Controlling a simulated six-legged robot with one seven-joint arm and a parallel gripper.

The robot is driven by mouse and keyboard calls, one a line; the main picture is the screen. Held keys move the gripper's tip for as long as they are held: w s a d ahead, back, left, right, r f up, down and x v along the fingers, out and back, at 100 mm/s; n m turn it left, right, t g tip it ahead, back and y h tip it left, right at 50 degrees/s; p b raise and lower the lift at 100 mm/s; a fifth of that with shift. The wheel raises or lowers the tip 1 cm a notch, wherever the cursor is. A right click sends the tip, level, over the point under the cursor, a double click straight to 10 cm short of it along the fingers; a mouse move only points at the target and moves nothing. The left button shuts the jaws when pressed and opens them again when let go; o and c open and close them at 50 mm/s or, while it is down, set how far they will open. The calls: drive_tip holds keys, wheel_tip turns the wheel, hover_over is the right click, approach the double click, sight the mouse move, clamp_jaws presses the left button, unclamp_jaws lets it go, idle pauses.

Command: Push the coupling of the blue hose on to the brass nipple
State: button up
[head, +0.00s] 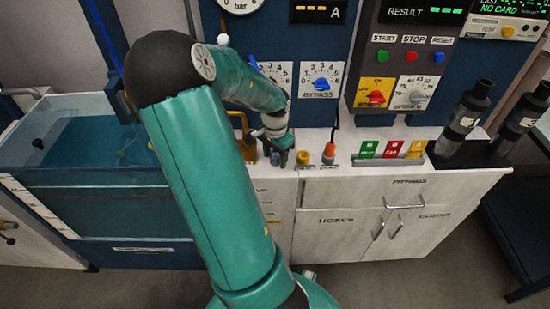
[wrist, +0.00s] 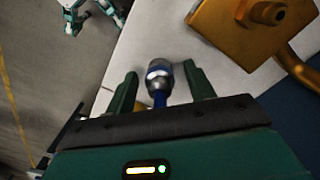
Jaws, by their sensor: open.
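The coupling of the blue hose (wrist: 158,76) is a silver metal collar with blue below it. In the wrist view it stands between the two green fingers of my gripper (wrist: 160,70). The fingers are apart, with a gap showing on each side of the coupling. A brass block with a round, holed stub, which looks like the nipple (wrist: 268,13), is at the upper right of the wrist view, apart from the coupling. In the head view my gripper (head: 282,152) is low over the white worktop, with a small blue piece just below it. My arm partly hides the brass fitting there.
A yellow fitting (head: 303,157) and an orange one (head: 328,152) stand just right of my gripper. Red, green and yellow cards stand in a tray (head: 393,156). Dark bottles (head: 464,118) are farther right. A water tank (head: 90,145) is at left. The control panel rises behind.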

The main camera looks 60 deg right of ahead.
drive_tip(key=c, duration=1.1)
drive_tip(key=shift+r, duration=0.1)
